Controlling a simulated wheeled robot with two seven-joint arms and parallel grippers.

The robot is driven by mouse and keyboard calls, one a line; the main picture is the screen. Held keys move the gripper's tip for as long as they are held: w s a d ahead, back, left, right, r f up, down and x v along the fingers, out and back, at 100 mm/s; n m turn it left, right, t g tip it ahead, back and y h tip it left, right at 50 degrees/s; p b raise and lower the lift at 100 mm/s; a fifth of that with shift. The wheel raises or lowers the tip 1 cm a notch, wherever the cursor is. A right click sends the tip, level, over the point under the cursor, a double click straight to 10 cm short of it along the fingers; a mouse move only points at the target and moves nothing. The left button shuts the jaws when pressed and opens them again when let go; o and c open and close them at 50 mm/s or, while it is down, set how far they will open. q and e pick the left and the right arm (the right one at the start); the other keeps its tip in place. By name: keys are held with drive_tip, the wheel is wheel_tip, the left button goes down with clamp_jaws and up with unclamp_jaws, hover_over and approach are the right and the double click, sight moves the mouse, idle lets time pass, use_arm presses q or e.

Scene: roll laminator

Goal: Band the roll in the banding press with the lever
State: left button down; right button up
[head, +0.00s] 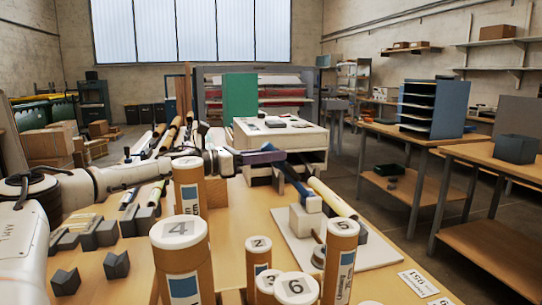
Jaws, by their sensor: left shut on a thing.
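The banding press stands on a pale base plate (378,254) on the wooden table, with a light block (304,219) on the plate. Its blue lever (294,183) slants up and left from the block. My left gripper (277,158) reaches in from the left and is shut at the lever's upper end; the exact contact is small and hard to see. A cream roll (329,196) lies slanted at the press, just right of the lever. Its lower end is partly hidden behind an upright tube. My right gripper is not in view.
Upright brown tubes with numbered white caps, such as 4 (183,262), 2 (258,265) and 5 (340,262), crowd the front. Grey notched blocks (106,232) stand at left. A white machine (282,134) stands behind the press. A label card (418,283) lies at right.

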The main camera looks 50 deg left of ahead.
use_arm(q)
drive_tip(key=shift+w+r, duration=0.1)
drive_tip(key=shift+w+d+r+g, duration=0.3)
drive_tip(key=shift+w+r+g, duration=0.1)
drive_tip(key=shift+w, duration=0.05)
drive_tip(key=shift+w+d+r+g+y, duration=0.25)
drive_tip(key=shift+w+d+r+g, duration=0.1)
drive_tip(key=shift+w+r+g, duration=0.25)
drive_tip(key=shift+w+d+r+g+y, duration=0.3)
drive_tip(key=shift+w+g, duration=0.1)
drive_tip(key=shift+w, duration=0.25)
drive_tip(key=w+d+r+g+y+p, duration=0.1)
drive_tip(key=w+d+g+p, duration=0.2)
drive_tip(key=w+p, duration=0.2)
drive_tip(key=shift+w+r+m+g+y+p, duration=0.15)
drive_tip(key=shift+w+m+g+y+p, duration=0.25)
drive_tip(key=shift+p, duration=0.5)
